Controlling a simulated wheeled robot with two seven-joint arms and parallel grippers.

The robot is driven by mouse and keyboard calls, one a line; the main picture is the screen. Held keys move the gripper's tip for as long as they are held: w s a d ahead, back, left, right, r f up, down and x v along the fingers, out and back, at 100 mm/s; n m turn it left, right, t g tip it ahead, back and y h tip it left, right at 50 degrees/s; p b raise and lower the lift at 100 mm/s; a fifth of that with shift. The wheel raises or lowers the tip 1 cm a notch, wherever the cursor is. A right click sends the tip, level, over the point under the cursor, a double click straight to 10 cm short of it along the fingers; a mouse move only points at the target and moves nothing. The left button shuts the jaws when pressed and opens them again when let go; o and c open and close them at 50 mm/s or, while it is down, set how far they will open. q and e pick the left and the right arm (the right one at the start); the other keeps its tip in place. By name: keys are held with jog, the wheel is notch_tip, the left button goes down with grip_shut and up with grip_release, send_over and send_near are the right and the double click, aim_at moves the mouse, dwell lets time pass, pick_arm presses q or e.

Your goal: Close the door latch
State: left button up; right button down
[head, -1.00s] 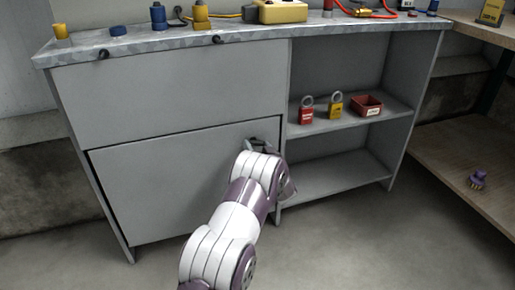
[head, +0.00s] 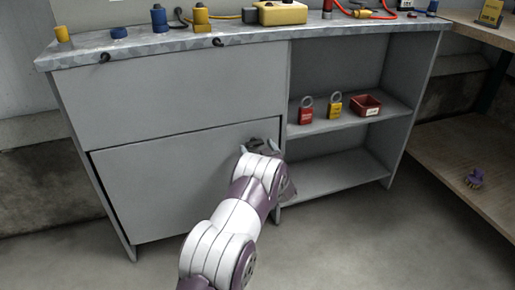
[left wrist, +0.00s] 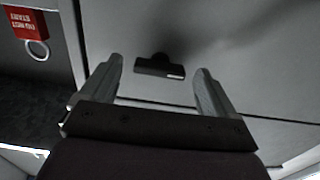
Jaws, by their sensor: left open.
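The grey lower cabinet door (head: 160,185) stands nearly flush in its frame, with a thin dark line along its top and left edges. The door latch, a small black T-shaped handle (left wrist: 158,67), shows in the left wrist view between the two fingers. It looks apart from both fingers. My left gripper (head: 260,146) is open and empty in front of the door's upper right corner, where it hides the latch in the head view. The fingers also show in the left wrist view (left wrist: 159,80). My right gripper is not in view.
Open shelves right of the door hold a red padlock (head: 306,113), a yellow padlock (head: 335,106) and a red bin (head: 366,105). The worktop (head: 150,42) above carries several fittings. A wooden bench (head: 455,165) stands at the right. The floor in front is clear.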

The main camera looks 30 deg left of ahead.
pick_arm(q)
jog(key=p+v, duration=0.5)
jog(key=v, duration=0.7)
jog(key=shift+d, duration=0.1)
